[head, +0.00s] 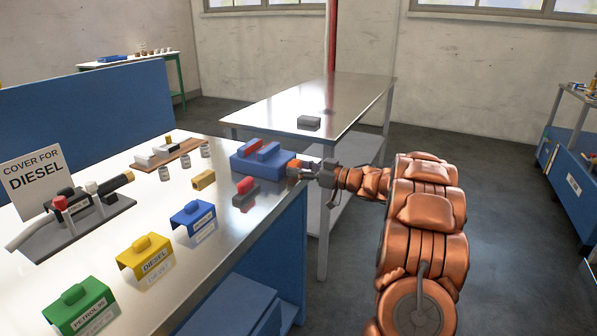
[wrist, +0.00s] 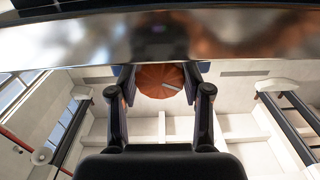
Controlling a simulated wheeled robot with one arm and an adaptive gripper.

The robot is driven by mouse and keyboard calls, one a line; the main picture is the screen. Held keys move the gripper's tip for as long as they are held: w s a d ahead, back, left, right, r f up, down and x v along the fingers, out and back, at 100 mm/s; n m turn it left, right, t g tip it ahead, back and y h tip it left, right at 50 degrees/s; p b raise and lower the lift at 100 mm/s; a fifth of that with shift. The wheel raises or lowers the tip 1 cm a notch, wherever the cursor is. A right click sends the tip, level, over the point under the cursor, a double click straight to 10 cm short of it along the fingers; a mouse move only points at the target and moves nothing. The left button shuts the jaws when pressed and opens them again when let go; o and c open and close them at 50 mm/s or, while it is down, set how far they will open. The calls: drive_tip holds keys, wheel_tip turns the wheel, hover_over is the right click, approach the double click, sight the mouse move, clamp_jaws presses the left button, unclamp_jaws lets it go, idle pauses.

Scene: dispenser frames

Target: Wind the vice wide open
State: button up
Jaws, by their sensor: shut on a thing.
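The blue vice (head: 244,163) sits on the far right corner of the steel-topped bench in the head view. Its two raised jaw blocks stand close together with a narrow gap between them. An orange round knob (head: 292,167) is at its right end, over the bench edge. My gripper (head: 306,171) reaches in from the right and is shut on this knob. In the wrist view the orange knob (wrist: 158,80), with a pale mark on it, sits between the fingers of my gripper (wrist: 158,88). The vice jaws are hidden in the wrist view.
A red and grey block (head: 245,193) and a yellow block (head: 203,180) lie near the vice. Blue (head: 191,213), yellow (head: 146,258) and green (head: 77,308) covers line the bench front. A second steel table (head: 290,105) with a grey block (head: 309,123) stands behind.

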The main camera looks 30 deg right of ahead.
drive_tip(key=shift+a+f+n+b, duration=0.15)
drive_tip(key=shift+n+b, duration=0.7)
drive_tip(key=shift+n, duration=0.85)
drive_tip(key=o, duration=1.2)
drive_tip(key=shift+c, duration=0.2)
drive_tip(key=shift+s, duration=0.1)
drive_tip(key=shift+s+d, duration=0.2)
drive_tip(key=shift+d, duration=0.1)
drive_tip(key=v, duration=1.1)
drive_tip(key=shift+s, duration=0.2)
drive_tip(key=shift+d, duration=0.1)
